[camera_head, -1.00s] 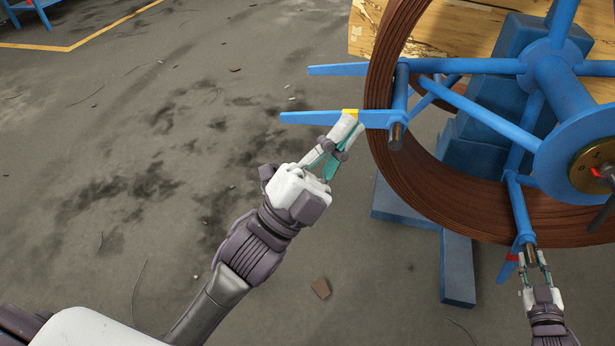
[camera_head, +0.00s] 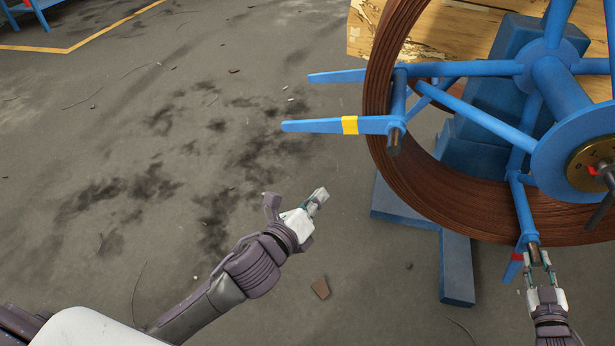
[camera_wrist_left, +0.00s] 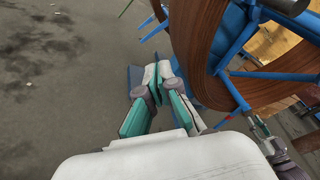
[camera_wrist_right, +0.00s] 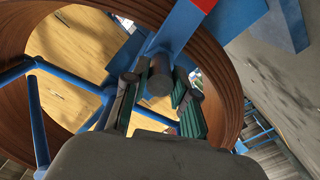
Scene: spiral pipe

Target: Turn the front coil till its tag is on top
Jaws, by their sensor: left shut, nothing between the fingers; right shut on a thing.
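The front coil of brown strand (camera_head: 440,190) sits upright on a blue reel (camera_head: 555,80). A yellow band (camera_head: 350,125) marks the reel arm pointing left. A red band (camera_head: 517,257) marks the arm pointing down. I cannot tell which band is the tag. My left gripper (camera_head: 320,193) is shut and empty, below and left of the yellow-banded arm, apart from it. It also shows in the left wrist view (camera_wrist_left: 158,75). My right gripper (camera_head: 540,258) is shut on the dark rod end of the lower arm. The rod end (camera_wrist_right: 160,78) shows between its fingers in the right wrist view.
The reel's blue stand foot (camera_head: 457,270) is on the floor beneath the coil. A wooden panel (camera_head: 450,38) stands behind. A brass hub disc with a handle (camera_head: 598,163) is at the right. The floor at left is mostly clear, with small debris.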

